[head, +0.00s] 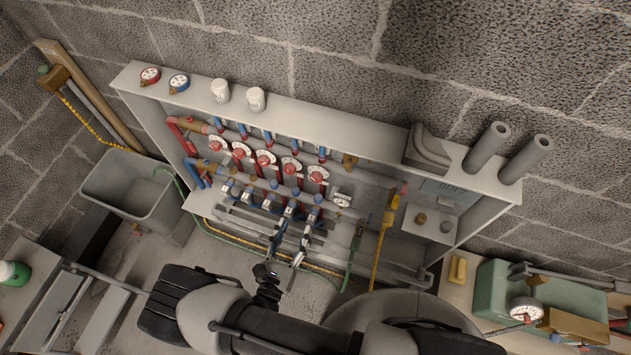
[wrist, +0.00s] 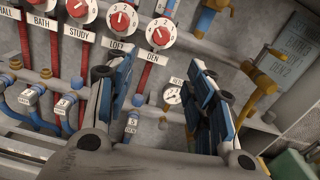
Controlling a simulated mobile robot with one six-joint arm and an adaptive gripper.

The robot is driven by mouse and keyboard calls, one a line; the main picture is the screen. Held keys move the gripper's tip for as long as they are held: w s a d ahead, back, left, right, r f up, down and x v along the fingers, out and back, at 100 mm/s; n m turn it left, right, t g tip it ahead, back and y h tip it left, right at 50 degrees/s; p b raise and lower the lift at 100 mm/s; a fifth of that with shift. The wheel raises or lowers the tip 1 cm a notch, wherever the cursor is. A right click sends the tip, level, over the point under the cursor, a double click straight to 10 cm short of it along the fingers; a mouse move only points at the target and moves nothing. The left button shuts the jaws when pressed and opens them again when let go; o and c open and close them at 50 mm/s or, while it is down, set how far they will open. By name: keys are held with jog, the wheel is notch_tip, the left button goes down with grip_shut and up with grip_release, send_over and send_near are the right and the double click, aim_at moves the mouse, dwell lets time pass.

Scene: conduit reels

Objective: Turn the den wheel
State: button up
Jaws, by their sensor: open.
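The den wheel (wrist: 161,34) is a red knob on a white numbered dial, above a label reading DEN. It is the rightmost of the dials in the wrist view, and I take it as the rightmost dial in the head view (head: 318,175). My gripper (wrist: 158,78) is open and empty, its blue and grey fingers spread wide. In the wrist view the wheel appears beyond and between the fingertips, apart from them. In the head view my gripper (head: 293,230) is in front of the lower part of the cabinet, below the wheel.
The loft wheel (wrist: 122,20) sits close left of the den wheel. A small gauge (wrist: 172,96) is below it and a yellow valve (wrist: 262,72) to the right. The cabinet (head: 460,192) has a top shelf. Blue valves (head: 291,207) line the lower pipes.

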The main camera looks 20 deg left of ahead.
aim_at(315, 181)
jog(key=w, duration=0.5)
jog(key=w+d+b, duration=0.1)
jog(key=w, duration=0.9)
jog(key=shift+w+d, duration=0.2)
jog(key=shift+w, duration=0.2)
jog(key=shift+c, duration=0.5)
jog(key=c, duration=1)
